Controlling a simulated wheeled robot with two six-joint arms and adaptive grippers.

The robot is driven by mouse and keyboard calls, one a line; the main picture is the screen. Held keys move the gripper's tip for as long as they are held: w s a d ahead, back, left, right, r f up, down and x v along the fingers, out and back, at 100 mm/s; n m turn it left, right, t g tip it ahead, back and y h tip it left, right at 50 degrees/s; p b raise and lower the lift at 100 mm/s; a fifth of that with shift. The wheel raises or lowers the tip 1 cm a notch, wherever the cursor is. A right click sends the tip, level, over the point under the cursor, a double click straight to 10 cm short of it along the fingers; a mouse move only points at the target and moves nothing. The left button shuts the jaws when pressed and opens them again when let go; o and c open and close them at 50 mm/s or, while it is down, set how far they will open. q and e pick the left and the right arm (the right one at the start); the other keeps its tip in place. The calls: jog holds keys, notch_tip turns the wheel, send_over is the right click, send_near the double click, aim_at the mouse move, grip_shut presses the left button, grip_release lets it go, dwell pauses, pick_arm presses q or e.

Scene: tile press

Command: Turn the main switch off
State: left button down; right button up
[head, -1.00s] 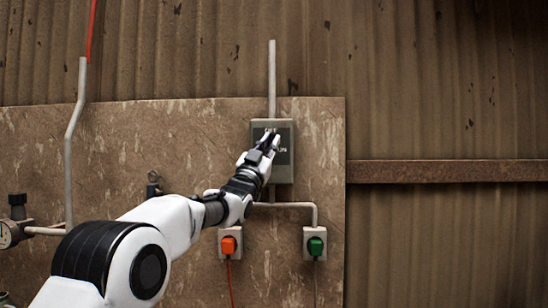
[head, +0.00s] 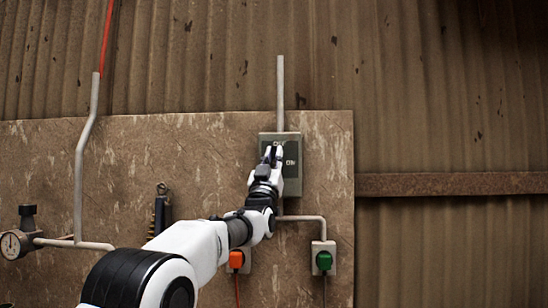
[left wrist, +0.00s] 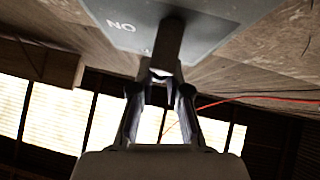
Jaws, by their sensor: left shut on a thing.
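The main switch is a grey-green box (head: 292,176) on the brown wall board, with white lettering on its face. My left gripper (head: 273,155) is in front of the box's upper left part and hides much of its face. In the left wrist view the gripper (left wrist: 160,88) is shut on the end of a dark lever (left wrist: 168,42) that stands out from the box (left wrist: 215,18). The letters "ON" show upside down beside the lever there. The lever is hidden by the gripper in the head view. My right gripper is not in view.
Below the box are an orange plug (head: 236,260) and a green plug (head: 324,261) in sockets. A pressure gauge (head: 11,245) and pipe are at the left. The corrugated wall at the right is clear.

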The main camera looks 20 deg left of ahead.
pick_arm(q)
jog(key=c, duration=1.2)
grip_release()
jog(key=shift+w+a+f, duration=0.1)
jog(key=shift+f, duration=0.05)
jog(key=shift+o, duration=0.2)
jog(key=a+v, duration=0.1)
jog(key=v, duration=1.1)
jog(key=shift+d, duration=0.5)
